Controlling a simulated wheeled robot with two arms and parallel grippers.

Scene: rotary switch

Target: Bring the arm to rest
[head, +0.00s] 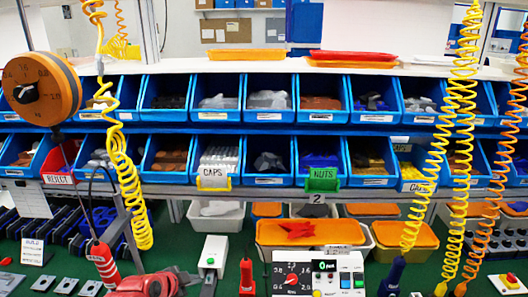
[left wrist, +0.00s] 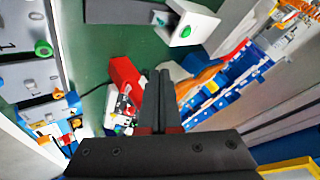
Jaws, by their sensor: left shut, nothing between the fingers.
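The control box with the rotary switch (head: 293,280) stands at the bottom middle of the head view. Beside the dial is a small display (head: 325,266) with green characters. My left gripper (left wrist: 160,72) is shut and empty in the left wrist view, its two dark fingers side by side. In the head view, my red left arm end shows at the bottom edge, left of the box and apart from it. My right gripper is in neither view.
A white box with a green button (head: 212,256) stands left of the control box. Coiled yellow hoses (head: 125,180) with hanging tools flank the bench. Rows of blue bins (head: 270,115) and orange-lidded tubs (head: 310,232) fill the back. Green bench surface shows between things.

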